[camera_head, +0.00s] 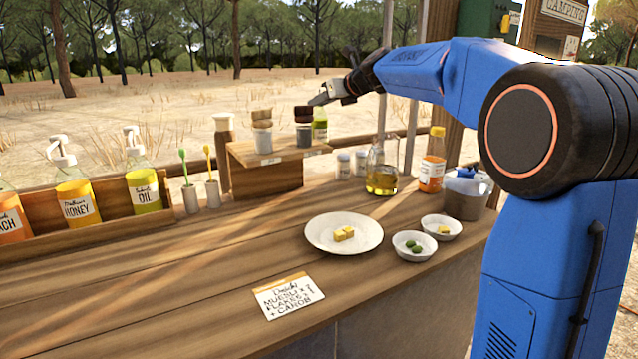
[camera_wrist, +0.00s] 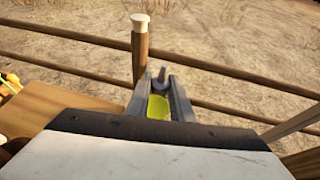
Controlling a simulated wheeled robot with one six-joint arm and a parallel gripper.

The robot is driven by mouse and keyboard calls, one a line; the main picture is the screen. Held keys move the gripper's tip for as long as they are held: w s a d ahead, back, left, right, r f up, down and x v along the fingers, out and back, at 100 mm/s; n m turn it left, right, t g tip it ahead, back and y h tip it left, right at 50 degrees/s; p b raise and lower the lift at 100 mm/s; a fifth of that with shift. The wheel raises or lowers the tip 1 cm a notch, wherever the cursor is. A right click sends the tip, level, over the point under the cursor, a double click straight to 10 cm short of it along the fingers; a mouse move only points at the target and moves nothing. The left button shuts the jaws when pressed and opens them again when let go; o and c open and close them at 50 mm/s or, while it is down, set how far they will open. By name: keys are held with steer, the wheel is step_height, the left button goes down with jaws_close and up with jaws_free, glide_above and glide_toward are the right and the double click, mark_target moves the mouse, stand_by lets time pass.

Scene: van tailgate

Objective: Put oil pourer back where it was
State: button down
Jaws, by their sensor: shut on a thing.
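My gripper (camera_head: 322,98) is at the back of the counter, above and behind the raised wooden shelf. It is shut on a bottle with yellow-green contents (camera_head: 320,124), which appears to be the oil pourer. The bottle looks upright; a jar and the shelf hide part of it. In the wrist view the yellow-green bottle (camera_wrist: 158,108) shows between the two fingers (camera_wrist: 160,100), with a grey spout on top. I cannot tell whether its base touches anything.
The wooden shelf (camera_head: 265,175) carries two jars, one close beside the bottle. A wooden rack (camera_head: 100,233) at left holds pump bottles. A glass oil flask (camera_head: 382,182), an orange bottle (camera_head: 432,165) and a plate (camera_head: 344,245) stand right. A rail (camera_wrist: 230,72) runs behind.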

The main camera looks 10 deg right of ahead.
mark_target(325, 137)
step_height(325, 137, down, 12)
steer(key=shift+s+r, duration=0.1)
steer(key=shift+r, duration=0.1)
stand_by(0.4)
steer(key=shift+f, duration=0.15)
steer(key=c, duration=1.6)
jaws_free()
steer(key=shift+o, duration=0.2)
steer(key=shift+r, duration=0.2)
steer(key=v, duration=1.2)
steer(key=shift+d+f, duration=0.1)
steer(key=shift+d, duration=0.05)
